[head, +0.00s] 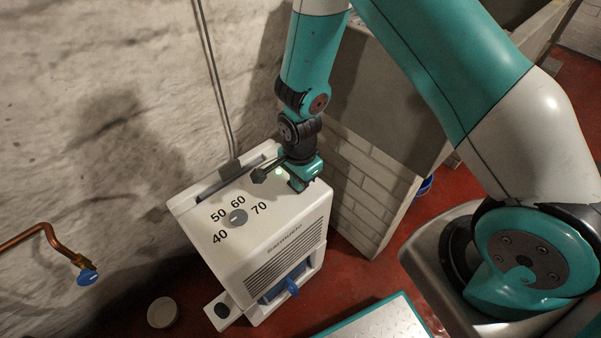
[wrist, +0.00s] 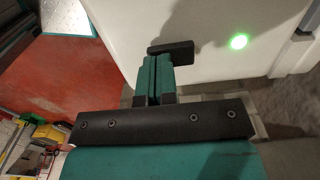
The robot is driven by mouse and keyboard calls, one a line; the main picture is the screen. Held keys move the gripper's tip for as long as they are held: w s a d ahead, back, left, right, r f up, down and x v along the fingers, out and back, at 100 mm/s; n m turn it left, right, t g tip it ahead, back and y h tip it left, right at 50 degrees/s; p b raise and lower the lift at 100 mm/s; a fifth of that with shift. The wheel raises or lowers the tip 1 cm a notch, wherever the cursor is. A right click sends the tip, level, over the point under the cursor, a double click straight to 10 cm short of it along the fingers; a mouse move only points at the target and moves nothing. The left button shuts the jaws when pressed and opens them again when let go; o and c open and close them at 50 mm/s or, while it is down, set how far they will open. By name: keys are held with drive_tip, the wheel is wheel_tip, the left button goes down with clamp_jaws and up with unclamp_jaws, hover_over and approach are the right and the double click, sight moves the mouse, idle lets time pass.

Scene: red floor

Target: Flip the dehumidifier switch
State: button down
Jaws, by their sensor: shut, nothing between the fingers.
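The dehumidifier (head: 225,253) is a white box on the red floor against the wall. Its top has a grey dial (head: 238,217) marked 40 to 70 and a lit green light (head: 278,172), which also shows in the wrist view (wrist: 239,41). My gripper (head: 297,185) is over the top's far right corner, pointing down. In the wrist view its teal fingers (wrist: 155,72) are shut with nothing between them. A small black piece that looks like the switch (wrist: 172,47) is right at the fingertips; I cannot tell whether they touch. In the head view my gripper hides it.
A brick block (head: 362,190) stands close on the dehumidifier's right. A copper pipe with a blue valve handle (head: 88,277) is at the left. A teal-edged metal platform (head: 385,322) is at the front.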

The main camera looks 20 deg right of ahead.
drive_tip(key=shift+f, duration=0.1)
drive_tip(key=shift+s+f, duration=0.15)
drive_tip(key=shift+f, duration=0.05)
idle(0.4)
drive_tip(key=shift+w+a+r, duration=0.1)
drive_tip(key=shift+w+a, duration=0.05)
drive_tip(key=shift+w, duration=0.25)
drive_tip(key=shift+w+a+r, duration=0.1)
drive_tip(key=shift+w, duration=0.3)
drive_tip(key=shift+r+p, duration=0.15)
drive_tip(key=shift+p, duration=0.2)
wheel_tip(320, 180, up, 14)
drive_tip(key=p, duration=0.4)
drive_tip(key=shift+w, duration=0.45)
